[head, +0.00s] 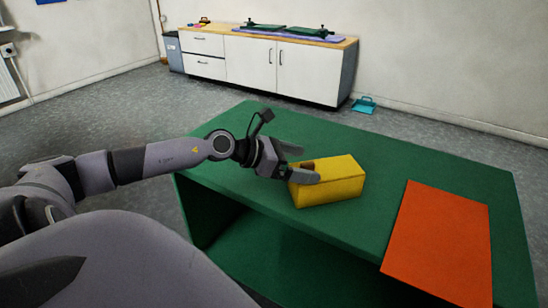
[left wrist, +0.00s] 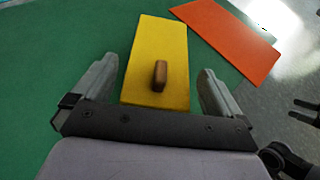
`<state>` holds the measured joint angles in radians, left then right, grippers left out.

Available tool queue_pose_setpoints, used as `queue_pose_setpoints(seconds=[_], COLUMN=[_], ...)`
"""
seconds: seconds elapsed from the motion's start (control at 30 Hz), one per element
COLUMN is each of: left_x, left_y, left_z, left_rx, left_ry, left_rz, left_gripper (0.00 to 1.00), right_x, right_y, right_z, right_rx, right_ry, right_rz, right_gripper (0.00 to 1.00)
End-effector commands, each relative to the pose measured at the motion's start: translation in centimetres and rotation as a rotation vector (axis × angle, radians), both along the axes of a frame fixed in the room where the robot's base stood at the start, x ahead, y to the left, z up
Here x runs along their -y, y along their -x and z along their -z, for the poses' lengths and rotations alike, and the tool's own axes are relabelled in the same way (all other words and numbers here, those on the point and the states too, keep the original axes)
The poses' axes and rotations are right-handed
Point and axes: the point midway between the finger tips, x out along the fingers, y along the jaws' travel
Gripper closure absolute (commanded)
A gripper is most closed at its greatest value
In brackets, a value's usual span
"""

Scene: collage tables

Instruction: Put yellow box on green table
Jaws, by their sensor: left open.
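A yellow box (head: 335,186) with a brown handle on top rests on the green table (head: 400,155), left of an orange sheet. In the left wrist view, the yellow box (left wrist: 157,55) and its brown handle (left wrist: 159,75) lie ahead between the fingers. My left gripper (head: 308,163) is at the box's left end. In the left wrist view, my left gripper (left wrist: 155,88) is open, with one finger on each side of the box's near end and gaps visible.
The orange sheet (head: 437,240) lies on the table's right part and hangs over its front edge. A white cabinet (head: 255,65) stands by the back wall, with a blue dustpan (head: 364,105) on the floor beside it. The table's back part is clear.

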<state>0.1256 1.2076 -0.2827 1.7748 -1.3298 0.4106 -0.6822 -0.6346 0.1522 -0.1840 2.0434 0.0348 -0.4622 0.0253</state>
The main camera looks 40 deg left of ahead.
Motion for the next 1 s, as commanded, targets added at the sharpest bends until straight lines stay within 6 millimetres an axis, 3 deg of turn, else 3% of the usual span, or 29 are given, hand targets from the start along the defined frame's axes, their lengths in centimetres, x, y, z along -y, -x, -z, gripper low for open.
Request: queue_pose_setpoints(seconds=[0.67,1.0], left_x=[-1.9,-2.7], left_y=[3.4,4.9], left_z=[-1.6,-2.5], left_rx=[-0.003,-0.003], left_ry=[-0.002,0.002], left_rz=[0.004,0.005], left_gripper=[0.0,0.0], right_x=[0.0,0.0], right_y=[0.0,0.1], right_z=[-0.1,-1.7], right_rx=[-0.002,-0.002], right_ry=[0.0,0.0], right_rz=[0.0,0.0], right_gripper=[0.23,0.23])
